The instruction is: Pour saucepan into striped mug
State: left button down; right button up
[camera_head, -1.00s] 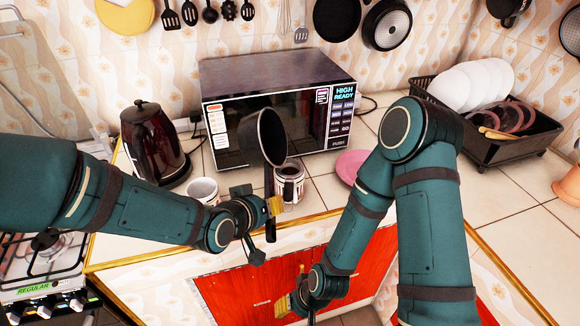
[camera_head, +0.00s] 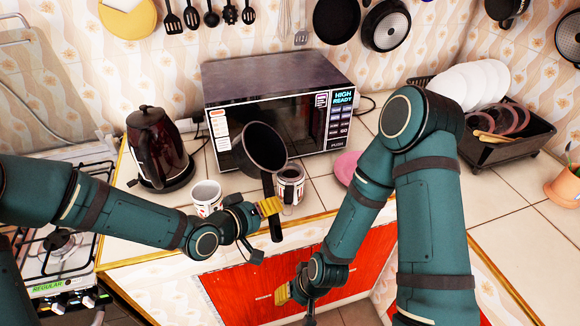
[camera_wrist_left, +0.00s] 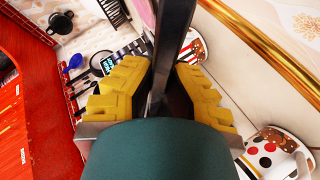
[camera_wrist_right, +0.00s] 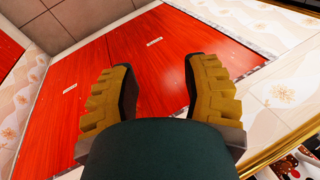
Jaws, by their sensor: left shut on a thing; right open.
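My left gripper (camera_head: 268,207) is shut on the handle of the dark saucepan (camera_head: 264,148), above the counter's front. The handle (camera_wrist_left: 172,45) runs between the yellow fingers in the left wrist view. The pan is steeply tilted, its open side facing the head camera; no contents can be made out. The mug on the right (camera_head: 290,184), apparently the striped one, stands upright just right of the handle, below the pan. A dotted mug (camera_wrist_left: 270,152) stands left of the gripper (camera_head: 207,197). My right gripper (camera_head: 292,292) is open and empty before the red cabinet (camera_wrist_right: 90,85).
A microwave (camera_head: 275,75) stands behind the pan. A kettle (camera_head: 158,148) is at the left, beyond the stove (camera_head: 60,250). A pink plate (camera_head: 347,167) lies right of the mugs. A dish rack (camera_head: 510,140) stands at the back right.

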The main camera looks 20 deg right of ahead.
pick_arm(q)
jog(key=shift+a+n+h+p, duration=0.1)
jog(key=shift+n+h+p, duration=0.2)
jog(key=shift+h+p, duration=0.15)
jog(key=w+a+r+n+h+p, duration=0.1)
jog(key=a+r+n+h+p, duration=0.1)
jog(key=r+p, duration=0.4)
jog(key=w+a+r+n+h+p, duration=0.2)
jog(key=r+p, duration=0.5)
jog(key=r, duration=0.8)
jog(key=shift+a+n+t+h, duration=0.3)
jog(key=shift+a+n+h, duration=0.15)
jog(key=shift+a, duration=0.6)
